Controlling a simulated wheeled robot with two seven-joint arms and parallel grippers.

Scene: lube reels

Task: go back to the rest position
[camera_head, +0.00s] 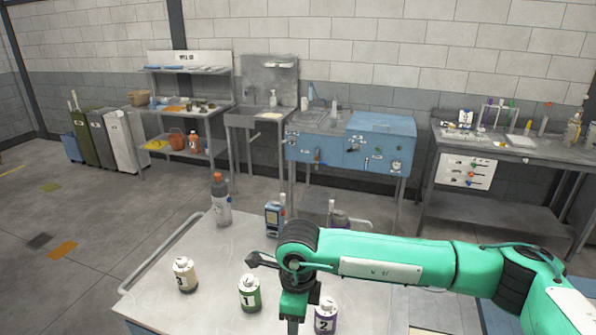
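My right arm (385,262) comes in from the right, stretched leftward over the light worktable (215,300). Its wrist bends down near the middle of the view, and the gripper end (293,308) points down between two bottles. The fingertips are not clearly shown at the lower frame edge. My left gripper is not in view. On the table stand a cream bottle (185,275) at the left, a green-labelled bottle marked 1 (250,293) just left of the wrist, and a purple-labelled bottle marked 2 (326,317) just right of it.
A grey bottle with an orange cap (221,203) and a blue handheld device (273,219) stand at the table's far side. A grey container (341,219) is partly hidden behind my arm. A rail (160,255) edges the table's left.

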